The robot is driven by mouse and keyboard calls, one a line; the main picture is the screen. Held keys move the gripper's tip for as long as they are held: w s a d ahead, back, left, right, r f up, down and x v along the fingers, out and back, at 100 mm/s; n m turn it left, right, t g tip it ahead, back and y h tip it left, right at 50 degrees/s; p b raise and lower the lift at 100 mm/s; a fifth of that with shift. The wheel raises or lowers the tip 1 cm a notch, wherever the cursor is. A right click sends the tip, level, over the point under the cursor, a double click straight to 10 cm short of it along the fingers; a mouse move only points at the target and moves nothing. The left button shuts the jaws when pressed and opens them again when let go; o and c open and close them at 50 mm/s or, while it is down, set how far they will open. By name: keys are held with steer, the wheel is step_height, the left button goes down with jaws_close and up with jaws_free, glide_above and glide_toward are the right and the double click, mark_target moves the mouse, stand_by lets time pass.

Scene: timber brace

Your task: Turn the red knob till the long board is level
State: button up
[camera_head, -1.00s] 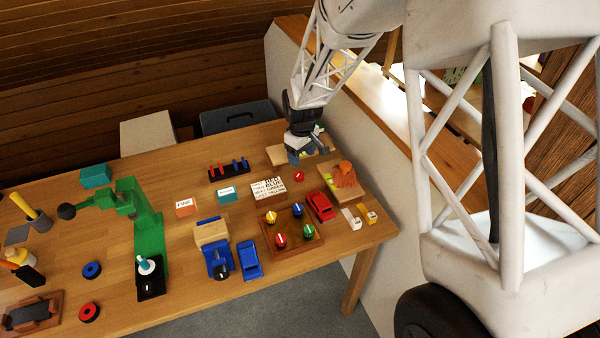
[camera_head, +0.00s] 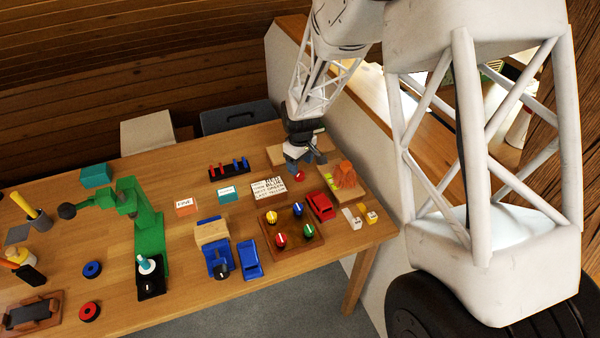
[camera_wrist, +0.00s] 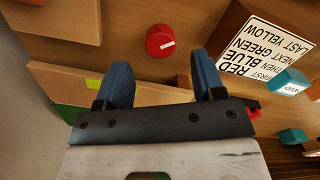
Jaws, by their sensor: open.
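A round red knob (camera_head: 299,176) with a white pointer line sits on the table near the right end. In the wrist view the red knob (camera_wrist: 160,41) lies beyond my fingertips, roughly centred between them and not touched. My gripper (camera_head: 300,165) is just behind the knob in the head view. In the wrist view my gripper (camera_wrist: 160,66) has two blue fingers spread apart with nothing between them. I cannot tell which is the long board or whether either is level.
A white card with colour words (camera_head: 268,189) lies left of the knob. A red toy car (camera_head: 320,207) and a wooden box with several coloured knobs (camera_head: 274,250) stand in front. A rack of red and blue pegs (camera_head: 229,170) is further left.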

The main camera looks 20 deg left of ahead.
mark_target(300, 174)
steer(key=shift+f, duration=2.25)
steer(key=c, duration=0.9)
steer(key=shift+c, duration=0.2)
steer(key=shift+m, duration=2.2)
steer(key=o, duration=0.9)
steer(key=shift+o, duration=0.2)
